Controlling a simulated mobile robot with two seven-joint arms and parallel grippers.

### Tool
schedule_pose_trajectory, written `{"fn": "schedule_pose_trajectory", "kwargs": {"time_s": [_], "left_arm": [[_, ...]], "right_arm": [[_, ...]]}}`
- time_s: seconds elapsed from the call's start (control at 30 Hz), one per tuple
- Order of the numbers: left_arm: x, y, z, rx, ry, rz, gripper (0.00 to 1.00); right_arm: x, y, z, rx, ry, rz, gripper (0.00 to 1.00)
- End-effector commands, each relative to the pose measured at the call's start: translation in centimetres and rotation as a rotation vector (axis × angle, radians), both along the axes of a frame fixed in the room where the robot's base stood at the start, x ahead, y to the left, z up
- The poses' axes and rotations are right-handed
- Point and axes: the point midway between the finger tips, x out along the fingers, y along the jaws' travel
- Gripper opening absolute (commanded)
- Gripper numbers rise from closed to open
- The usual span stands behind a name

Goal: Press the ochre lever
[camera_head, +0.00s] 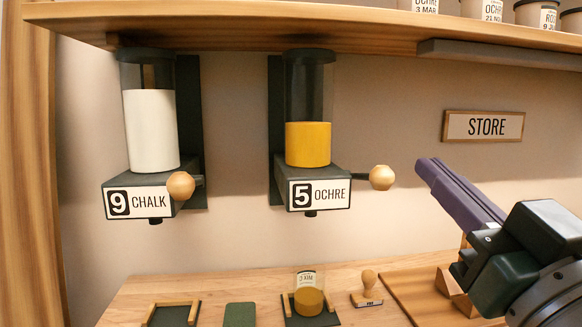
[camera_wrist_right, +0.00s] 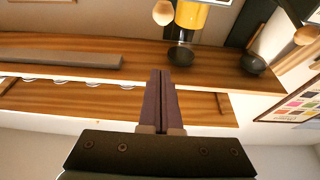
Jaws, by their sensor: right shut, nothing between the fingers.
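The ochre dispenser (camera_head: 308,145) hangs on the wall, a clear cylinder partly filled with yellow pigment above a dark body labelled "5 OCHRE". Its lever ends in a round wooden knob (camera_head: 381,177) sticking out to the right. The knob also shows at the top of the right wrist view (camera_wrist_right: 163,12), beside the yellow cylinder (camera_wrist_right: 190,15). My right gripper (camera_head: 427,166) is shut and empty, its fingers pointing up and left, a little right of the knob in the picture and apart from it. It shows from behind in the right wrist view (camera_wrist_right: 160,75). My left gripper is not in view.
The chalk dispenser (camera_head: 151,135) with its own wooden knob (camera_head: 181,186) hangs to the left. A jar (camera_head: 308,300) with ochre contents stands below the ochre dispenser. A wooden shelf (camera_head: 250,20) runs above.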

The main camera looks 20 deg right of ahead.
Motion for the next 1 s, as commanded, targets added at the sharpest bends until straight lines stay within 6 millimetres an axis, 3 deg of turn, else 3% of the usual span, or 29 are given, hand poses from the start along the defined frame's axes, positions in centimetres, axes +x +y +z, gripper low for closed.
{"fn": "schedule_pose_trajectory", "kwargs": {"time_s": [0.27,0.63,0.8,1.0], "left_arm": [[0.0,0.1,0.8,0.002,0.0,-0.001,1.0],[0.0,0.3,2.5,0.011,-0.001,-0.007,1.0],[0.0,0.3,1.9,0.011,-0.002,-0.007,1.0],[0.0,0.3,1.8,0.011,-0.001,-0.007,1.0]], "right_arm": [[2.2,-0.5,1.1,-0.002,-0.003,0.001,0.0],[9.3,-2.2,3.7,-0.001,-0.002,0.001,0.0],[9.3,-2.2,0.5,0.0,0.006,0.002,0.0],[9.2,-2.2,-0.7,0.0,0.002,0.001,0.0]]}}
